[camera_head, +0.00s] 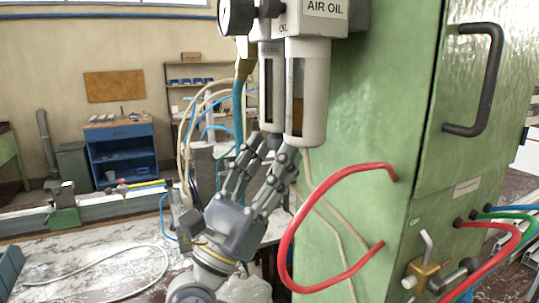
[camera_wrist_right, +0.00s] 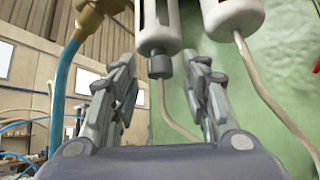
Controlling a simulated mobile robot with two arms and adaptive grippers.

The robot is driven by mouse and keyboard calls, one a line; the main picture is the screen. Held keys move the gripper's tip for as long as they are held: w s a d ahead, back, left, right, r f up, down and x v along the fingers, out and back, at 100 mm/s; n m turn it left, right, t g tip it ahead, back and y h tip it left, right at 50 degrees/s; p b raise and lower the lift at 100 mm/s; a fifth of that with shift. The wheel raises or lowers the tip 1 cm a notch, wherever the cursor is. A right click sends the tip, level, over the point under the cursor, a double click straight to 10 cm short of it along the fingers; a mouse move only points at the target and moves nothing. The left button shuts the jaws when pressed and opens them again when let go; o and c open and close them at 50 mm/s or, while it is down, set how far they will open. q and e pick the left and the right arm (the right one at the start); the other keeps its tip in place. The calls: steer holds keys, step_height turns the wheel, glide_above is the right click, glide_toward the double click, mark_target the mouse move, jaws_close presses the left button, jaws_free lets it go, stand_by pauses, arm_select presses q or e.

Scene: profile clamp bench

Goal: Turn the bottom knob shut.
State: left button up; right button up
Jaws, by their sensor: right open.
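The bottom knob (camera_wrist_right: 159,64) is a small dark cylinder under the left bowl of the air-oil unit. In the head view the knob (camera_head: 275,142) shows partly, behind my fingertips. My right gripper (camera_head: 272,152) reaches up from below, open, with its fingers just under the bowls. In the right wrist view the fingers of the gripper (camera_wrist_right: 160,75) stand on either side of the knob, with a visible gap to each side; I cannot tell how far beyond the tips the knob is. My left gripper is not in view.
The right bowl (camera_head: 307,95) hangs close beside the right finger. A green cabinet (camera_head: 370,110) with a red hose (camera_head: 290,235) stands to the right. A brass fitting with a blue hose (camera_wrist_right: 62,95) is at the left. A bench (camera_head: 100,265) lies below.

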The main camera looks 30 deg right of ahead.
jaws_close()
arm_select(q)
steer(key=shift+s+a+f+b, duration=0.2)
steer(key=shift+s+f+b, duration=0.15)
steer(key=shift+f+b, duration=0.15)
arm_select(e)
steer(key=shift+s+d+n+t+y, duration=0.1)
steer(key=shift+n+t+y, duration=0.75)
steer(key=shift+t, duration=0.6)
steer(key=shift+s+n+t+y, duration=0.1)
steer(key=shift+n+t+y, duration=0.5)
steer(key=shift+t+y, duration=0.65)
steer(key=shift+s+d+n+t+y, duration=0.1)
steer(key=shift+n+t+y, duration=0.6)
steer(key=shift+t, duration=1)
jaws_free()
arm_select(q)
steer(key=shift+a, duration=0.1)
arm_select(e)
steer(key=shift+a+f, duration=0.1)
steer(key=v, duration=1.2)
